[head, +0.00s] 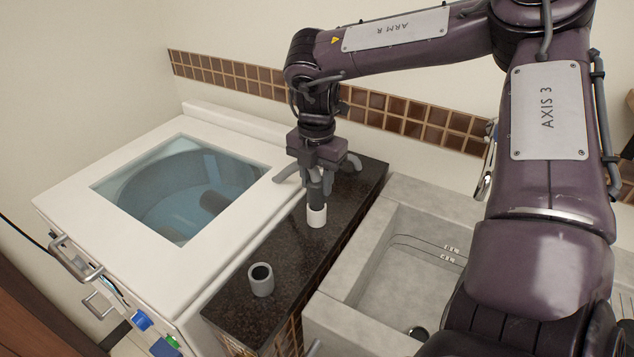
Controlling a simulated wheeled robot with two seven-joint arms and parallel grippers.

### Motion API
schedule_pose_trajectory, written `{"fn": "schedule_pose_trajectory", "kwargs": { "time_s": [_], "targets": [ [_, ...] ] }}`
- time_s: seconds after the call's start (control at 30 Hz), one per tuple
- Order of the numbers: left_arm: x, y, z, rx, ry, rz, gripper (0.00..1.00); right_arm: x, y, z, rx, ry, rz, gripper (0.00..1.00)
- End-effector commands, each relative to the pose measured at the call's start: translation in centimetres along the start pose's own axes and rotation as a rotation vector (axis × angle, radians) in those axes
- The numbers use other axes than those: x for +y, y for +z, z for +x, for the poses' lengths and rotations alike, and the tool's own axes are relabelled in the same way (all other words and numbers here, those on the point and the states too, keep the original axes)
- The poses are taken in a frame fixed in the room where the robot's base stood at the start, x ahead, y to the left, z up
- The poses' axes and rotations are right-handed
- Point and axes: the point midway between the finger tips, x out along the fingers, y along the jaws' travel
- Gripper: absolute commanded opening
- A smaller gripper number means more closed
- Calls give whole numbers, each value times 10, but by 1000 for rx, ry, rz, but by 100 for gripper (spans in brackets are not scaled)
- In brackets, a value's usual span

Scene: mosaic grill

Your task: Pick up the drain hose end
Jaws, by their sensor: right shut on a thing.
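My right gripper (316,184) points down over the dark counter between the washer and the sink. It is shut on what looks like the drain hose end, an upright piece with a dark upper part and a white lower end (316,215). The gripper hides its top. I cannot tell whether the white end touches the counter. Grey curved parts show on both sides of the gripper; whether they belong to the hose is unclear. My left gripper is not in view.
A white top-loading washer (110,250) with a closed glass lid stands left. A grey hollow cup (261,281) stands on the front of the dark counter (300,262). A concrete sink (385,262) is at right, partly hidden by my right arm. A tiled wall strip runs behind.

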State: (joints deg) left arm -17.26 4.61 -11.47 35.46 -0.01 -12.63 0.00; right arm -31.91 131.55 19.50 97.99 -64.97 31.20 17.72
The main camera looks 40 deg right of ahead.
Motion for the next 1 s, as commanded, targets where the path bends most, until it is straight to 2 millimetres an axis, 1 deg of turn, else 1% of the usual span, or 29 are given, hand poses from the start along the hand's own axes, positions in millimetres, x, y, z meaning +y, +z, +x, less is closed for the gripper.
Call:
{"fn": "schedule_pose_trajectory", "kwargs": {
  "time_s": [0.03,1.0],
  "targets": [
    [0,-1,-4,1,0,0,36,0,0,-5,-1,0,0,7],
    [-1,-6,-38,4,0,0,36,0,0,-53,-1,0,0,7]
  ]
}}
